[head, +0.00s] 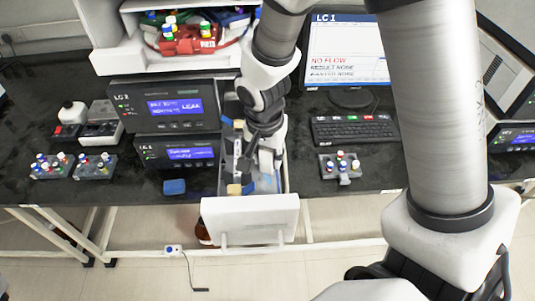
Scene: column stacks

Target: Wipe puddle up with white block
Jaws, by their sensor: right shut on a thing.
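My right gripper (240,181) points down into an open white drawer (250,221) at the middle of the bench. It is shut on a small pale block (234,189), taken here as the white block, mostly hidden by the fingers. A bluish patch (266,184) shows on the drawer floor right of the fingers; I cannot tell whether it is the puddle. The arm and gripper hide much of the drawer. My left gripper is not in view.
A blue block (174,187) lies on the dark bench left of the drawer. Two stacked LC units (168,105) stand behind it. Vial racks (94,166) are at the left, another rack (341,167) and a keyboard (354,129) at the right. The drawer walls closely surround the gripper.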

